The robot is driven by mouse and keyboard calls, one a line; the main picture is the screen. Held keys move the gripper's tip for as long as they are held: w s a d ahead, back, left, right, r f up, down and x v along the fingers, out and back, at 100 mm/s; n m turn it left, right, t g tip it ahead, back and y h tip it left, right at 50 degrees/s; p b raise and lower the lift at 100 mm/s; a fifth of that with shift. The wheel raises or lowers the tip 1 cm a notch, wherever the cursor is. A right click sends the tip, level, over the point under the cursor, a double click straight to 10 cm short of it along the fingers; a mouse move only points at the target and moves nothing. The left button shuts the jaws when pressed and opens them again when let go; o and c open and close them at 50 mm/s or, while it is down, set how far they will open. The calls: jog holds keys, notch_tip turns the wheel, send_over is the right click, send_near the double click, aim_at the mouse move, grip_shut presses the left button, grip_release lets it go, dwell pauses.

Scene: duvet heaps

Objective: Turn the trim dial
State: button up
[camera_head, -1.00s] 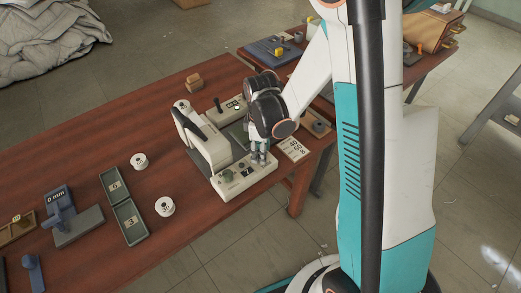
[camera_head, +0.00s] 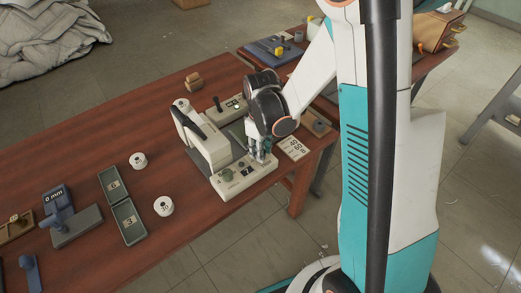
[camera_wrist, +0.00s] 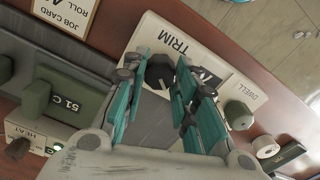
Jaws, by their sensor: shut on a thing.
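The trim dial (camera_wrist: 160,70) is a dark round knob beside the printed word TRIM on the cream front panel (camera_wrist: 205,45) of the press. My gripper (camera_wrist: 160,76) has its teal fingers on both sides of this knob and is shut on it. In the head view my gripper (camera_head: 259,152) points down at the right end of the front panel, and its fingers hide the dial. A small number display (camera_wrist: 208,78) is partly covered by a finger. The dial's pointer mark cannot be read.
A green DWELL knob (camera_wrist: 239,115) stands along the same panel. The press arm (camera_head: 205,140) rises at the left. A job card (camera_head: 293,148) lies to the right. White rolls (camera_head: 163,206) and green trays (camera_head: 128,222) sit on the left of the table.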

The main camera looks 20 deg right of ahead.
jog(key=m+b, duration=0.1)
jog(key=m, duration=1)
jog(key=shift+b, duration=0.3)
jog(key=m, duration=0.3)
jog(key=shift+m, duration=0.3)
jog(key=m, duration=0.5)
jog(key=shift+b, duration=0.35)
jog(key=m, duration=0.5)
jog(key=shift+m, duration=0.5)
jog(key=o, duration=1.1)
